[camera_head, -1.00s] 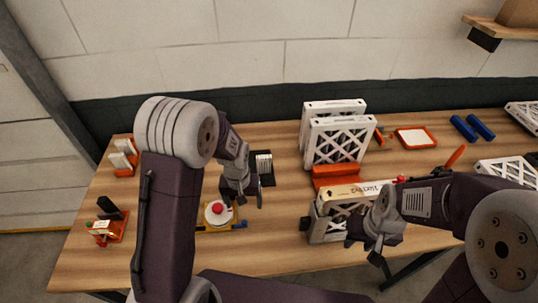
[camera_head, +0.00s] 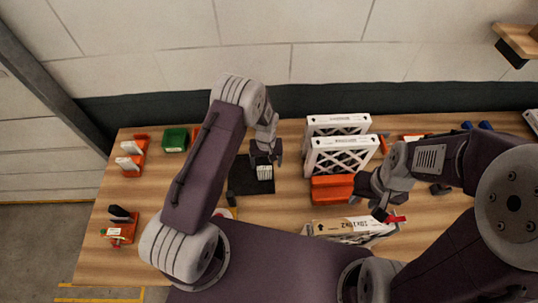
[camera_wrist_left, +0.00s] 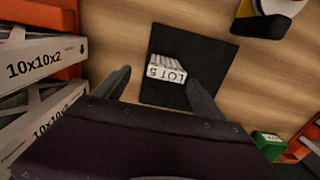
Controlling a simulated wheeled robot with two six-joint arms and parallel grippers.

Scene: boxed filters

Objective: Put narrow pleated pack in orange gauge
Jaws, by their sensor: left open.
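The narrow pleated pack, a small white ribbed block, lies on a black mat (camera_head: 243,182) in the head view. In the left wrist view the pack (camera_wrist_left: 167,70) shows a "LOT 5" label on its side. My left gripper (camera_head: 266,157) is open over the mat, just behind the pack in the head view. In the left wrist view its fingers (camera_wrist_left: 158,78) are apart on either side of the pack, not visibly touching it. Orange holders stand at the left, one (camera_head: 122,232) with a dark piece and one (camera_head: 134,165) with white pieces; I cannot tell which is the gauge. My right gripper (camera_head: 387,207) is near a boxed filter.
White boxed filters (camera_head: 340,142) stand in an orange rack (camera_head: 331,189) right of the mat. Another box (camera_head: 352,227) lies in front. A green box (camera_head: 175,140) sits at the back left. Bare wood lies between the left holders and my left arm.

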